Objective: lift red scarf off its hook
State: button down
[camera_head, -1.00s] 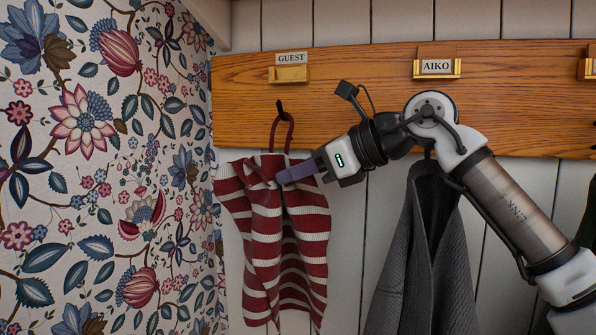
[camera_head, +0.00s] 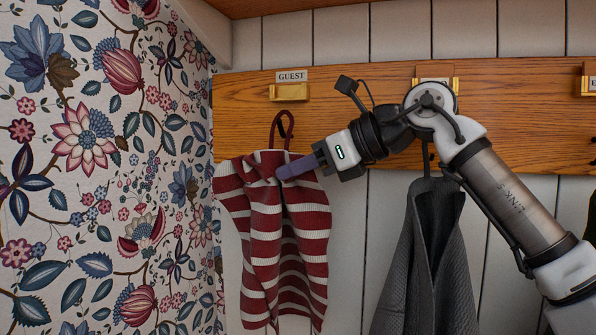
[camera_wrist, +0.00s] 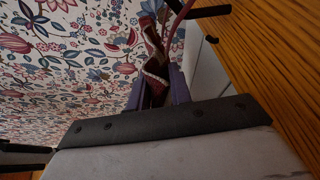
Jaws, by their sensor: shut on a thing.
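The red and white striped scarf (camera_head: 285,235) hangs below the GUEST label at the left end of the wooden rail. My gripper (camera_head: 283,172) comes from the right, its purple fingers shut on the scarf's gathered top. The scarf's red loop (camera_head: 291,124) rises above my gripper. The dark hook (camera_head: 281,127) shows within the loop, whose top is above the hook's tip; I cannot tell whether the loop is still around it. In the wrist view a fold of scarf (camera_wrist: 153,78) is between the fingers (camera_wrist: 164,88).
The oak rail (camera_head: 350,100) runs across the panelled wall, with the GUEST label (camera_head: 291,77) above the scarf. A grey garment (camera_head: 425,260) hangs to the right, below my arm. Floral wallpaper (camera_head: 100,180) covers the adjoining wall close on the left.

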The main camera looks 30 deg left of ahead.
jog(key=s+d+b, duration=0.2)
jog(key=s+b, duration=0.1)
jog(key=s, duration=0.5)
jog(key=shift+s, duration=0.15)
dwell(0.9)
jog(key=shift+d, duration=0.1)
jog(key=shift+s+d+b, duration=0.25)
jog(key=shift+s+b, duration=0.1)
jog(key=shift+s, duration=0.6)
jog(key=shift+s+d+b, duration=0.25)
jog(key=shift+s+b, duration=0.1)
jog(key=shift+s, duration=0.65)
jog(key=shift+s+d+b, duration=0.25)
jog(key=shift+s+b, duration=0.1)
jog(key=shift+s, duration=0.6)
